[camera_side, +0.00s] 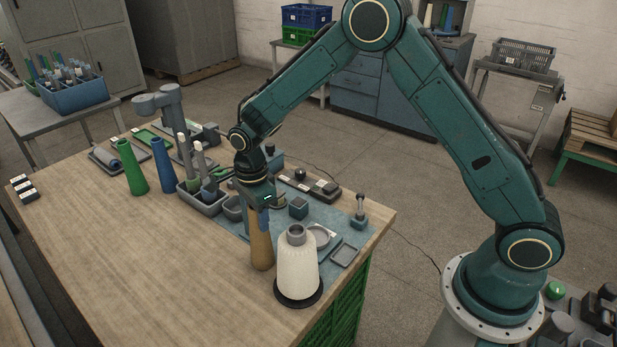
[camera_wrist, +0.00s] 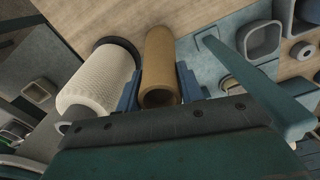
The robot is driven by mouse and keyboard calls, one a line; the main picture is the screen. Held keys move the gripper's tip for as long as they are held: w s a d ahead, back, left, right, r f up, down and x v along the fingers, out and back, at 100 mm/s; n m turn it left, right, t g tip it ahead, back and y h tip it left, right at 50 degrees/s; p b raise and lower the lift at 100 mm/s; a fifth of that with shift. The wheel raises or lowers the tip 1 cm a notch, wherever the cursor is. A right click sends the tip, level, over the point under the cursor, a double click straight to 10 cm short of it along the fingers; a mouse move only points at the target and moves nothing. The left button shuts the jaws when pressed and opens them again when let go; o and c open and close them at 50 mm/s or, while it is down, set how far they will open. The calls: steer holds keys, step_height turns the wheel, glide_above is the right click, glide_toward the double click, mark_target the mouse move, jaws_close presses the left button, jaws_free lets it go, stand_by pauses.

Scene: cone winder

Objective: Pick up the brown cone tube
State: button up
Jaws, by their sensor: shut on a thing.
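The brown cone tube (camera_side: 261,243) stands near the right front part of the wooden table in the side view. It also shows in the wrist view (camera_wrist: 160,58), with its open narrow end toward the camera. My gripper (camera_side: 260,217) is above it, pointing down, with its blue fingers on both sides of the tube's upper part. In the wrist view my gripper (camera_wrist: 158,88) is shut on the tube. Whether the tube's base touches the table is hard to tell.
A white yarn cone (camera_side: 297,268) on a dark base stands close to the right of the tube. Green (camera_side: 131,168) and blue (camera_side: 163,166) cone tubes stand farther left. A grey bin (camera_side: 204,206) and small parts lie behind. The table's left front is clear.

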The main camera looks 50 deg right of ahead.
step_height(320, 180, up, 20)
steer(key=shift+f, duration=0.15)
stand_by(0.4)
stand_by(0.7)
step_height(320, 180, up, 6)
stand_by(0.9)
steer(key=s+d+f, duration=0.3)
steer(key=d+f, duration=0.3)
steer(key=f, duration=0.2)
steer(key=s+d+f, duration=0.3)
steer(key=d+f, duration=0.4)
steer(key=f, duration=0.1)
steer(key=shift+s, duration=0.3)
steer(key=shift+d+f, duration=0.1)
